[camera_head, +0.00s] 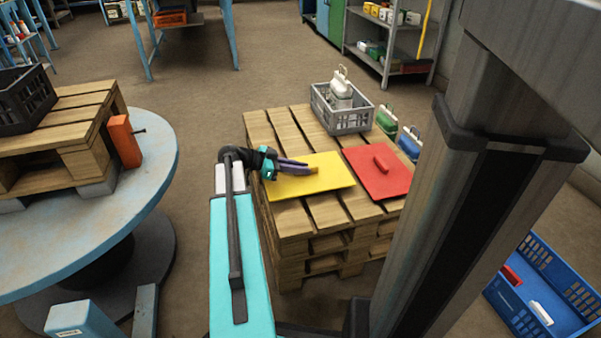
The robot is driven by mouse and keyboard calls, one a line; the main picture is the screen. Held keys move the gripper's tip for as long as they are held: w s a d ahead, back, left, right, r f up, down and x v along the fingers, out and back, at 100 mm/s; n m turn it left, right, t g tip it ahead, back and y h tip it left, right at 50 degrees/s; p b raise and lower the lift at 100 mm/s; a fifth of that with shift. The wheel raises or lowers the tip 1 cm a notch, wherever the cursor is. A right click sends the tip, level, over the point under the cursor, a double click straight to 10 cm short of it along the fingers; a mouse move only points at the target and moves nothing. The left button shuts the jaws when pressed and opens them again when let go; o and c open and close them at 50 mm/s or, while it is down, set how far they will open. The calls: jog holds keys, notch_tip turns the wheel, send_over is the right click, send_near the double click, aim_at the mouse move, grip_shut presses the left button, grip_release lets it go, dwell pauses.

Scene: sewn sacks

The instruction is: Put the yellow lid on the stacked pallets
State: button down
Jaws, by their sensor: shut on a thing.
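The yellow lid (318,178) is a flat yellow board at the top left part of the stacked pallets (288,217). It looks level and on or just above the slats; I cannot tell whether it touches them. My gripper (310,168) reaches in from the left and is shut on the lid's handle, which the fingers mostly hide. A red lid (389,182) with a red handle lies on the pallets to the right of the yellow lid.
A round table (148,192) stands left, with a wooden pallet (86,157). A blue crate (521,308) is at lower right.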

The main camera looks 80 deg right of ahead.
jog(key=shift+f, duration=0.8)
jog(key=shift+f+b, duration=0.15)
jog(key=shift+b, duration=0.2)
jog(key=c, duration=1.7)
grip_release()
jog(key=shift+w+r, duration=0.1)
jog(key=shift+r, duration=0.15)
jog(key=shift+w+a+r+p, duration=0.15)
jog(key=shift+w+p, duration=0.15)
jog(key=shift+p, duration=0.1)
jog(key=p+v, duration=0.4)
jog(key=v, duration=0.7)
jog(key=shift+a, duration=0.1)
jog(key=shift+s, duration=0.1)
